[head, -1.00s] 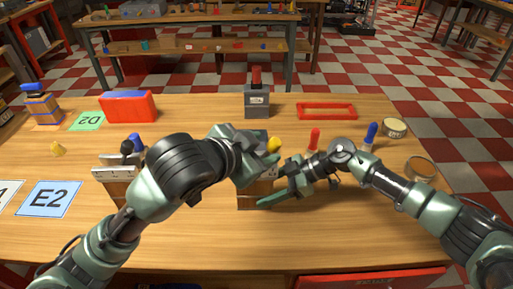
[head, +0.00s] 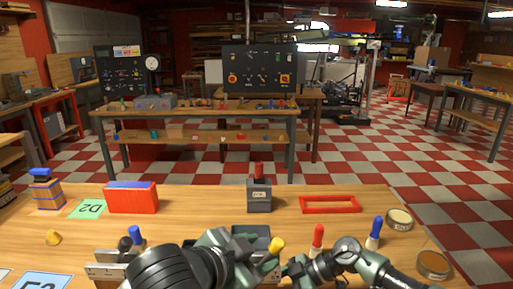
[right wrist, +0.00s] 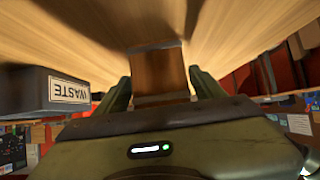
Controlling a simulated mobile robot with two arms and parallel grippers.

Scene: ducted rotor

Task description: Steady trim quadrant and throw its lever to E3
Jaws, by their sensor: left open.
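A yellow knob (head: 277,245) stands beside my left gripper in the head view, apparently the lever end of the trim quadrant. My arms and the lower picture edge hide its body. My left gripper (head: 250,262) is open close to the knob; I cannot tell if it touches. In the right wrist view a brown wooden block (right wrist: 160,72) fills the space between the fingers of my right gripper (right wrist: 162,88), which looks shut on it. The block seems to be the quadrant's base.
A grey box with a red top (head: 259,195), a red frame (head: 331,204) and a red-and-blue box (head: 131,198) stand farther back. Red (head: 317,238) and blue (head: 375,234) handles stand right of the knob.

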